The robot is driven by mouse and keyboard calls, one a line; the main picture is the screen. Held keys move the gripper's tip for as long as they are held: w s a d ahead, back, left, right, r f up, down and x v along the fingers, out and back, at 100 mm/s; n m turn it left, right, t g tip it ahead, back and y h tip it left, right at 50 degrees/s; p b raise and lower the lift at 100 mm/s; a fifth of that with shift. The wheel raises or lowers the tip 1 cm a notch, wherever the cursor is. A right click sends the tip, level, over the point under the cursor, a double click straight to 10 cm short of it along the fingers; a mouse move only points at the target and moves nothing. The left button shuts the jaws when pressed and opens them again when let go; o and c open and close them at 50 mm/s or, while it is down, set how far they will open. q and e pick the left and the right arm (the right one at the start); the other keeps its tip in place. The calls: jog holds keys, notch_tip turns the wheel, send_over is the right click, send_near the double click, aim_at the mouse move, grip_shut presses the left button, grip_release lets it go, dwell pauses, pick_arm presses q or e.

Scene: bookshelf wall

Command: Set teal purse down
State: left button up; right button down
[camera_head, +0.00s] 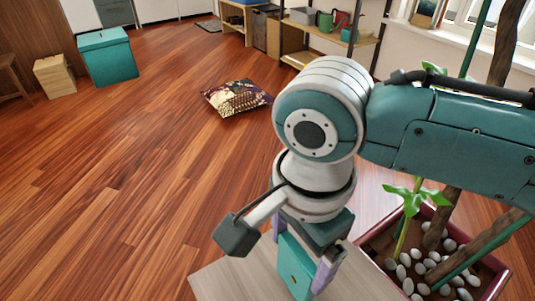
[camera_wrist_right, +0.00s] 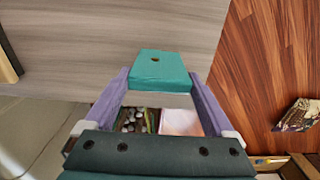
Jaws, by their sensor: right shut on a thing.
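The teal purse (camera_head: 293,268) is a small teal block-like item at the bottom of the head view. My right gripper (camera_head: 303,256) points down with its purple fingers on either side of the purse, shut on it. In the right wrist view the purse (camera_wrist_right: 160,72) sits between the tips of the purple fingers (camera_wrist_right: 158,80), with a small dark spot on its face. A pale wooden tabletop (camera_head: 355,283) lies beneath it; I cannot tell if the purse touches it. My left gripper is not in view.
A planter (camera_head: 499,282) with white pebbles and a green plant stands right beside the tabletop. A patterned cushion (camera_head: 237,97) lies on the wooden floor. A teal box (camera_head: 108,60) and wooden crate (camera_head: 55,77) stand at the far left.

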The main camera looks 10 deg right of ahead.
jog(key=shift+f, duration=0.15)
grip_release()
notch_tip(320, 180, up, 12)
jog(key=p, duration=0.5)
jog(key=s+a+f+n+t+y, duration=0.2)
jog(key=s+n+y, duration=0.1)
jog(key=s+n, duration=0.5)
jog(key=s+d+n+h, duration=0.1)
jog(key=s+d+n, duration=0.1)
jog(key=d+n, duration=0.2)
jog(key=s+d+r+n+t+h, duration=0.1)
jog(key=s+d+n, duration=0.1)
jog(key=d+n, duration=0.2)
jog(key=d, duration=0.3)
jog(key=shift+s+d+t+h, duration=0.15)
jog(key=shift+s+t+h, duration=0.15)
jog(key=shift+h, duration=0.1)
jog(key=shift+r, duration=0.1)
